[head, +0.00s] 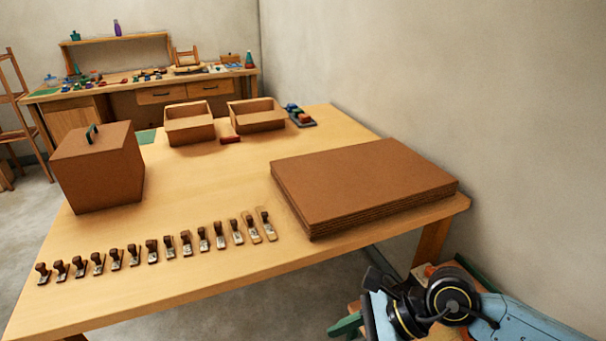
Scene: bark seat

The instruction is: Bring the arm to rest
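My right arm (515,318) comes in from the lower right corner, with blue links and black joints. It is beside the front right corner of the wooden table (215,275), apart from the tabletop. I cannot make out its gripper's fingers. My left arm and gripper are not in view.
A brown lidded box (98,175), a row of small stamp-like tools (152,251) and a stack of brown sheets (362,183) are on the table. Two open boxes (190,128) (257,119) stand farther back. Coloured items (345,325) lie beneath my arm. The table's middle is clear.

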